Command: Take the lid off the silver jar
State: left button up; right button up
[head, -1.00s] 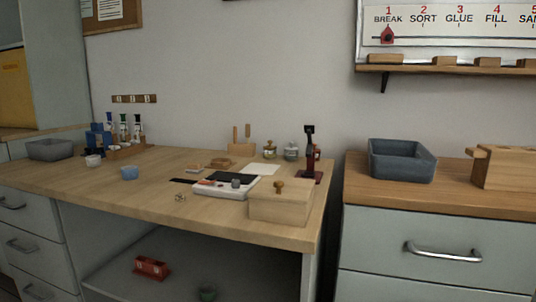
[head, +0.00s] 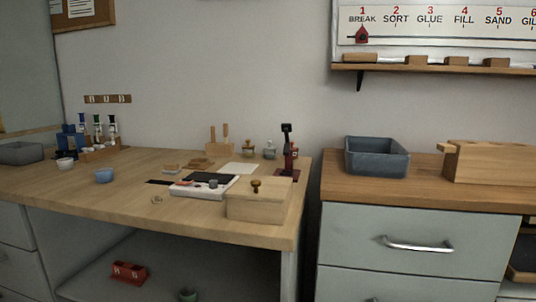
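A small grey jar with a knobbed lid, likely the silver jar (head: 269,151), stands upright at the back right of the wooden workbench (head: 120,190). Its lid appears to sit on top, though it is small in the view. A similar jar with a gold-brown lid (head: 248,149) stands just left of it. A black and dark red upright tool (head: 287,155) stands close on its right. Neither of my grippers is in view.
A wooden box with a knob (head: 257,203) sits at the bench's front right, before the jars. A white tray (head: 200,190) and a paper sheet (head: 238,169) lie nearby. A grey bin (head: 376,160) stands on the right cabinet. The bench's front left is mostly clear.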

aim_at(269, 142)
jog(key=i+j+z, duration=0.3)
jog(key=i+j, duration=0.45)
jog(key=i, duration=0.1)
